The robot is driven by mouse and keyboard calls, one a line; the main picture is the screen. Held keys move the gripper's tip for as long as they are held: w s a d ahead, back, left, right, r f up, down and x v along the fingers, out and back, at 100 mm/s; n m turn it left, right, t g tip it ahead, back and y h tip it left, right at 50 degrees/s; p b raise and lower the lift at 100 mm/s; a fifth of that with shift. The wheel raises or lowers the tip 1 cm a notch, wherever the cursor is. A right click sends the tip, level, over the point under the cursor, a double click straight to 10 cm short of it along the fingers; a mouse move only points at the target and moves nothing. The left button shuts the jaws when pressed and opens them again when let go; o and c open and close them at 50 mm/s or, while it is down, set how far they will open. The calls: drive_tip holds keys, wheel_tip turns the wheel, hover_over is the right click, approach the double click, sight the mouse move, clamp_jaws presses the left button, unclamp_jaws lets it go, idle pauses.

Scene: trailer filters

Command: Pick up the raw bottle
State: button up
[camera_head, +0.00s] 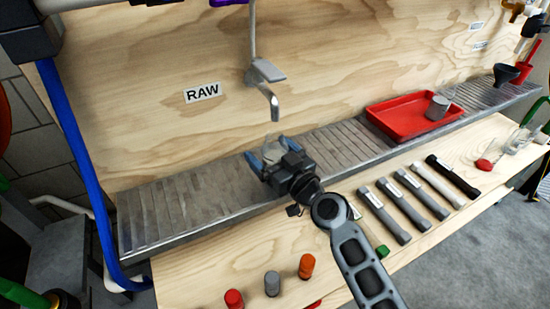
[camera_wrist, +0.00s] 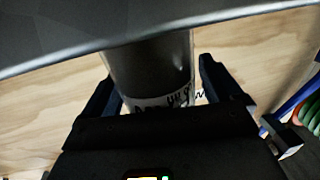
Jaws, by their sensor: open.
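The raw bottle is a clear, greyish container (camera_head: 273,150) standing on the slatted metal shelf under the tap. In the wrist view the bottle (camera_wrist: 150,65) sits between the two fingers, with a pale band of dark handwriting that I cannot fully read. My gripper (camera_head: 264,160) reaches over the shelf's front edge, with its blue-grey fingers on either side of the bottle. In the wrist view the fingers (camera_wrist: 156,78) are apart, with a visible gap at least on the right side. The bottle's lower part is hidden in the head view by my gripper.
A metal tap (camera_head: 268,82) hangs just above the bottle, beside the RAW sign (camera_head: 202,92).

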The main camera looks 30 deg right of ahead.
drive_tip(key=c, duration=1.3)
drive_tip(key=shift+r, duration=0.1)
